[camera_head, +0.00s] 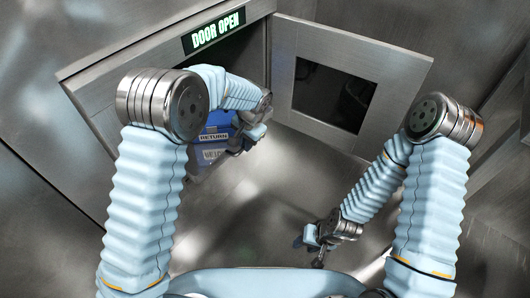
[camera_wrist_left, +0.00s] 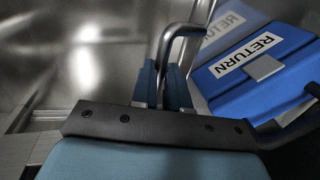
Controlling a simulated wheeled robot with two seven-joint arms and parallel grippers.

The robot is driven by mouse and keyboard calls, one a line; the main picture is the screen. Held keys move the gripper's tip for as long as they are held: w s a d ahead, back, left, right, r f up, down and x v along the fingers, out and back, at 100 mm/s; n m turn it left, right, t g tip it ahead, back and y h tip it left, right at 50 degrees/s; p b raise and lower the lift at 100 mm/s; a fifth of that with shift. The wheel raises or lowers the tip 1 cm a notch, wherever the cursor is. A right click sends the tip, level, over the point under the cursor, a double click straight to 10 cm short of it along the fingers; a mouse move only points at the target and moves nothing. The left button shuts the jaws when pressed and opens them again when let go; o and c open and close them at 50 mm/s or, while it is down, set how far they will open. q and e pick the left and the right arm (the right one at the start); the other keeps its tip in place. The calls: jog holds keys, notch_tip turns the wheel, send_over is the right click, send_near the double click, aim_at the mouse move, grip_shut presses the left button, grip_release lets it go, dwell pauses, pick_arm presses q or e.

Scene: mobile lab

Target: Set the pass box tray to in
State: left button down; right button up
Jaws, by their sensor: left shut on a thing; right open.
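The pass box tray (camera_wrist_left: 217,38) is a shiny metal surface that mirrors the RETURN label, seen in part in the left wrist view. Its bent metal handle (camera_wrist_left: 184,31) runs down between the blue fingers of my left gripper (camera_wrist_left: 164,82), which is shut on it. In the head view my left gripper (camera_head: 243,143) is at the pass box opening, and my forearm hides much of the opening and tray. My right gripper (camera_head: 317,250) is open and empty, low at the right, away from the pass box.
A blue case (camera_head: 216,124) labelled RETURN sits on the tray; it also shows in the left wrist view (camera_wrist_left: 262,68). The pass box door (camera_head: 393,68), with a dark window, stands open to the right. A sign (camera_head: 215,31) reads DOOR OPEN. Bare metal lies below the opening.

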aim_at(223, 128)
pick_arm(q)
jog(key=w+a, duration=0.4)
jog(key=a, duration=0.1)
jog(key=w+a, duration=0.2)
jog(key=a, duration=0.1)
jog(key=shift+w+p, duration=0.15)
jog(key=shift+p, duration=0.25)
jog(key=c, duration=1.1)
grip_release()
jog(key=r, duration=0.4)
jog(key=s+d+r, duration=0.1)
jog(key=r, duration=0.4)
jog(key=d+r, duration=0.1)
jog(key=r, duration=0.3)
jog(key=shift+s+d+r+p, duration=0.1)
jog(key=shift+s+r+p, duration=0.2)
jog(key=shift+s+p, duration=0.05)
